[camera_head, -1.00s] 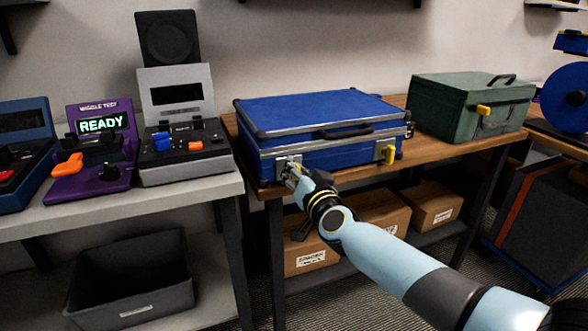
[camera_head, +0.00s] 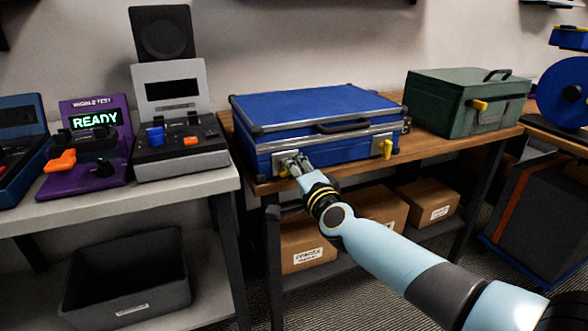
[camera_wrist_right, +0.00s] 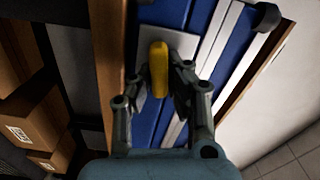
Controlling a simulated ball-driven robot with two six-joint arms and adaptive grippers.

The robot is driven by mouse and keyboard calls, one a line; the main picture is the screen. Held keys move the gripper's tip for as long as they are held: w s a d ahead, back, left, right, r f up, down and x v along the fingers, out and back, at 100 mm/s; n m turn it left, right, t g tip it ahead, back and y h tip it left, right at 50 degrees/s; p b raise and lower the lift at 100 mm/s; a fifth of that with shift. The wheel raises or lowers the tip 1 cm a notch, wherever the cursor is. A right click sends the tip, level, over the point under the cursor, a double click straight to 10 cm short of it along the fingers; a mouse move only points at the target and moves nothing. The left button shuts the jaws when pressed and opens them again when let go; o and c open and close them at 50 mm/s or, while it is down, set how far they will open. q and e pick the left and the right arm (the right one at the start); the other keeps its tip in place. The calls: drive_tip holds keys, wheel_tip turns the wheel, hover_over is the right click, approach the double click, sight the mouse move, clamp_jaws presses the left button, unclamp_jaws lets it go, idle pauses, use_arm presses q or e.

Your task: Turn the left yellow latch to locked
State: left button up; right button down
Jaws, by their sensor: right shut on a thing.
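The blue case (camera_head: 310,108) lies closed on the wooden bench. Its left yellow latch (camera_wrist_right: 159,68) sits on a silver plate, mostly covered by my right gripper in the head view; a bit of yellow (camera_head: 284,172) shows there. In the wrist view the latch stands between the two fingers. My right gripper (camera_head: 291,161) is shut on it at the case's front; it also shows in the wrist view (camera_wrist_right: 158,85). The right yellow latch (camera_head: 387,149) is free and looks upright. My left gripper is not in view.
A green case (camera_head: 440,105) with a yellow latch (camera_head: 479,105) stands to the right on the wooden bench (camera_head: 440,150). A grey bench with test devices, one reading READY (camera_head: 95,120), is at left. Cardboard boxes (camera_head: 308,250) sit below.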

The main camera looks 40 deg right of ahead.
drive_tip(key=shift+f+m, duration=0.25)
drive_tip(key=shift+m, duration=1.25)
drive_tip(key=c, duration=1.3)
unclamp_jaws()
drive_tip(key=shift+s, duration=0.15)
drive_tip(key=v, duration=1.1)
drive_tip(key=shift+s+a, duration=0.15)
drive_tip(key=shift+s, duration=0.25)
